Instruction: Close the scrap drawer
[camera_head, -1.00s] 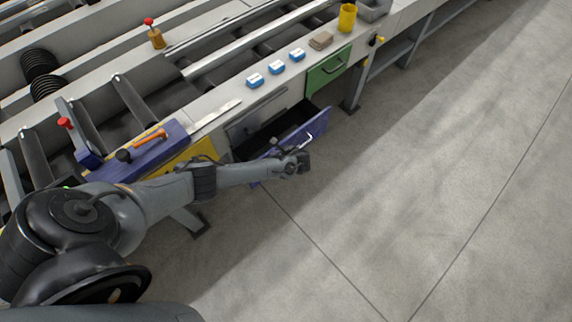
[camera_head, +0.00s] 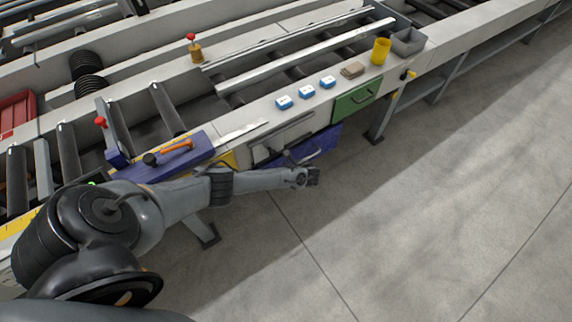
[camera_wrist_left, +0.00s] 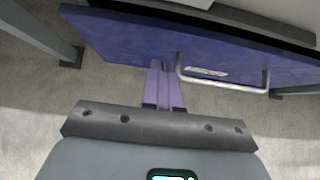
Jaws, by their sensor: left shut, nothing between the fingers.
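The scrap drawer has a blue front (camera_head: 322,144) under the workbench, left of the green drawer, and it sits close to the bench. In the left wrist view its blue front (camera_wrist_left: 120,38) spans the top, with a pale bar handle (camera_wrist_left: 225,85) and a dark strip along its upper edge. My left gripper (camera_head: 314,176) is low in front of the bench. In the left wrist view its fingers (camera_wrist_left: 160,68) are together and empty, tips at the drawer front just left of the handle. I cannot tell if they touch. My right gripper is not in view.
A green drawer (camera_head: 357,100) is shut beside it. Several blue-and-white boxes (camera_head: 306,92), a brown block (camera_head: 353,69), a yellow cup (camera_head: 381,52) and a grey bin (camera_head: 408,42) stand on the bench. Bench legs (camera_head: 382,122) stand below. The floor in front is clear.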

